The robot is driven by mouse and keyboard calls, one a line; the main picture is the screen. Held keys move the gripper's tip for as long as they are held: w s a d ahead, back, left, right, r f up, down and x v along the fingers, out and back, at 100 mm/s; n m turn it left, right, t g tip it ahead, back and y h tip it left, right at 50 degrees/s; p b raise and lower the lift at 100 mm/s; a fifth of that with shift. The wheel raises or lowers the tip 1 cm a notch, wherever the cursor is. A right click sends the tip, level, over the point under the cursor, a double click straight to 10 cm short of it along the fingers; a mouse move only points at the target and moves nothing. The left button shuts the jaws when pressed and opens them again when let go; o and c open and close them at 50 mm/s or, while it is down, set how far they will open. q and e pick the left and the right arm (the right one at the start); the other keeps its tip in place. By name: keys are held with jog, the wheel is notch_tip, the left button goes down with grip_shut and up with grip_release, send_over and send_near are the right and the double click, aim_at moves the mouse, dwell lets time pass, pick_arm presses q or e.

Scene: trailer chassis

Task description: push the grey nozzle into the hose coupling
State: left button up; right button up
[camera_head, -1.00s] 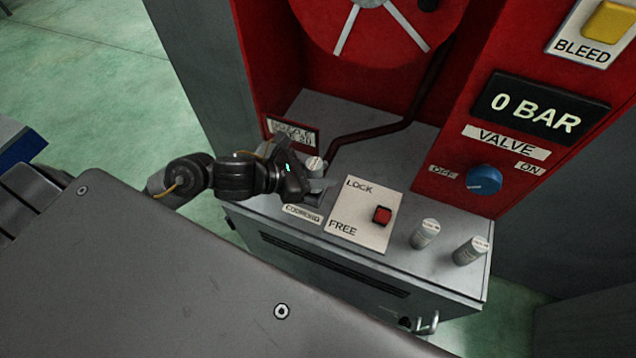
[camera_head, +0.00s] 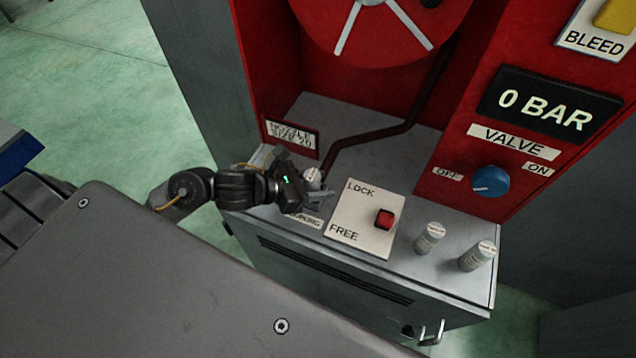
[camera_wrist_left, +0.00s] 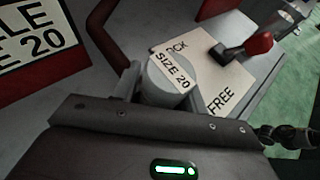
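The grey nozzle (camera_head: 313,178) has a white top label and is upright at the coupling spot on the left of the cabinet top. In the left wrist view the nozzle (camera_wrist_left: 160,88) shows its "SIZE 20" label. My left gripper (camera_head: 316,194) is shut on it, with a finger on either side. The hose coupling is hidden under the gripper and nozzle, so I cannot tell how deep the nozzle sits. The coupling's label (camera_head: 309,221) is partly covered. What seem to be my right gripper's fingertips (camera_head: 432,333) show low by the cabinet front; their opening is unclear.
A LOCK/FREE plate (camera_head: 362,218) with a red-tipped lever (camera_head: 385,219) is just right of the gripper. Two other nozzles (camera_head: 429,236) (camera_head: 477,255) stand further right. A red hose pipe runs behind. The display (camera_head: 548,106) reads 0 BAR above a blue valve knob (camera_head: 490,181).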

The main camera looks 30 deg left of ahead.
pick_arm(q)
jog(key=shift+o, duration=1.1)
jog(key=shift+r, duration=0.15)
jog(key=shift+s+a+r, duration=0.1)
jog(key=b+v, duration=0.1)
jog(key=v, duration=0.4)
jog(key=shift+s+a+b, duration=0.1)
jog(key=shift+b, duration=0.2)
jog(key=p+v, duration=0.2)
jog(key=v, duration=0.2)
jog(key=shift+r, duration=0.2)
jog(key=shift+p+v, duration=0.75)
jog(key=shift+v, duration=0.35)
jog(key=shift+s+f, duration=0.1)
